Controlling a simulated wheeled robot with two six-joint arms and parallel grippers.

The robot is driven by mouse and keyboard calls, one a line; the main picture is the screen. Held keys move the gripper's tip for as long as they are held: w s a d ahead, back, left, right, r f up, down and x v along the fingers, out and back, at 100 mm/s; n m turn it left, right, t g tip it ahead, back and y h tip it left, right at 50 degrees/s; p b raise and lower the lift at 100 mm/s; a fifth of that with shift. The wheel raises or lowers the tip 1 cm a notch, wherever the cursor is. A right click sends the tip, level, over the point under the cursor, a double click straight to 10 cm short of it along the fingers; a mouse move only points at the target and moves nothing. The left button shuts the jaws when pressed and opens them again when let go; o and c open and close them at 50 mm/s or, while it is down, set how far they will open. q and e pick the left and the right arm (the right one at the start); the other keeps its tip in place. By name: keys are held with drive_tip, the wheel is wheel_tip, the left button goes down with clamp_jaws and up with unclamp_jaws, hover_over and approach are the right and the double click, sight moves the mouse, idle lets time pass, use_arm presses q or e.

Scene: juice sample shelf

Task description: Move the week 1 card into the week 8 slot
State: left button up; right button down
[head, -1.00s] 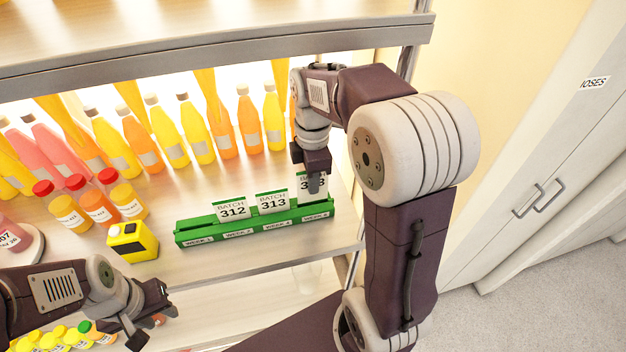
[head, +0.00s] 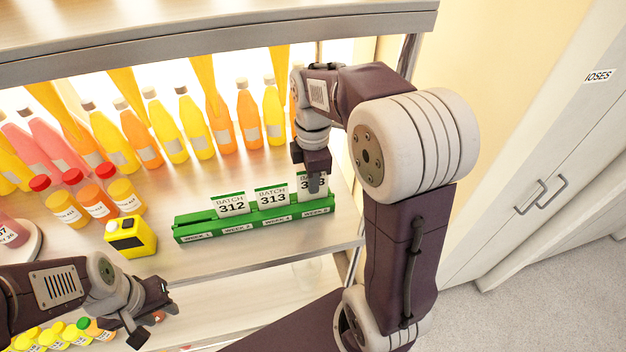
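The green card rack (head: 192,226) stands on the shelf, with slots labelled from week 1 at its left end to what looks like week 8 at its right. The week 1 slot is empty. Card 312 (head: 232,205) and card 313 (head: 272,197) stand upright in the two middle slots. A third card (head: 304,194) is upright at the right end, its lower edge at the rack and its number partly hidden. My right gripper (head: 314,184) is at this card, a finger in front of it; its grip is unclear. My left gripper (head: 153,318) is open and empty at lower left.
A yellow device (head: 131,237) sits left of the rack. Small capped bottles (head: 98,204) stand behind it, and a row of tall juice bottles (head: 222,123) lines the back. The upper shelf edge (head: 200,50) runs above. Bare shelf lies between rack and bottles.

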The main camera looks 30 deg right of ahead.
drive_tip(key=shift+f, duration=0.4)
idle(0.4)
drive_tip(key=shift+f+b, duration=0.55)
drive_tip(key=shift+f, duration=0.15)
drive_tip(key=c, duration=1.6)
unclamp_jaws()
drive_tip(key=shift+o, duration=0.2)
wheel_tip(320, 180, up, 9)
drive_tip(key=shift+r, duration=0.1)
